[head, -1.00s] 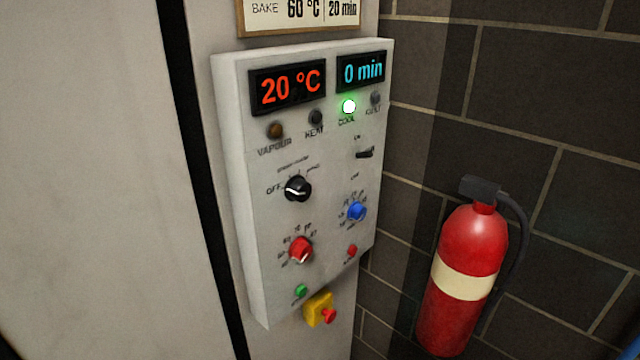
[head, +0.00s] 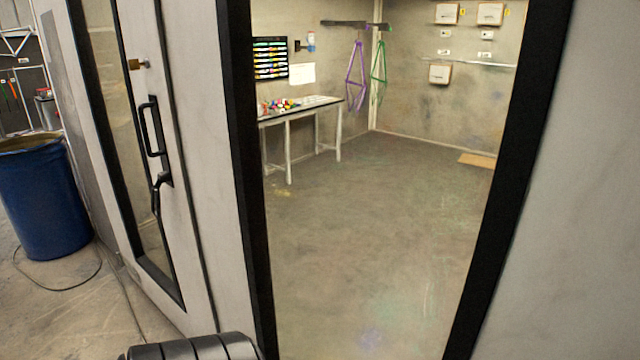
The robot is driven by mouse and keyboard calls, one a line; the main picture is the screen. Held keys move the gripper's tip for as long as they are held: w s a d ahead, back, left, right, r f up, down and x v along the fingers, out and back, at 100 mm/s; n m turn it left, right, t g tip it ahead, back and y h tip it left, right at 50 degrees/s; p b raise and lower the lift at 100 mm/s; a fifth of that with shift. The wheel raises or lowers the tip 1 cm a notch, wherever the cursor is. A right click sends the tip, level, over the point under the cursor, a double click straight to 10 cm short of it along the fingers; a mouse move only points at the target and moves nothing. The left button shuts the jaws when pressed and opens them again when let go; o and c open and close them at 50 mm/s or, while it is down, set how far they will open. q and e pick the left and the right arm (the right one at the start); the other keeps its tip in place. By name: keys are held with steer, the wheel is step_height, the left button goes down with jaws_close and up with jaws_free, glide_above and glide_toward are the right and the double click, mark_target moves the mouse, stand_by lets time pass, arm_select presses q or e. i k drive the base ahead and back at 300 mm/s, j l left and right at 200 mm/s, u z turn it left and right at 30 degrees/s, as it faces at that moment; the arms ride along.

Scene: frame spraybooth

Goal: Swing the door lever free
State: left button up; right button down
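The door (head: 188,150) stands at the left, a pale panel with a narrow dark-framed window. A black upright pull handle (head: 146,128) is fixed to it. Just below the handle is the black door lever (head: 156,196), its arm pointing down and slightly left. A small brass-coloured fitting (head: 138,64) sits above the handle. Neither gripper shows in the head view, and nothing is seen touching the lever.
A wide black-framed opening or pane shows the booth floor (head: 370,230), a bench (head: 300,112) and hanging purple (head: 355,75) and green (head: 378,70) frames. A blue drum (head: 45,200) and a floor cable (head: 60,288) are at the left.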

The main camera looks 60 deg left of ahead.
mark_target(163, 177)
steer(key=u, duration=2.95)
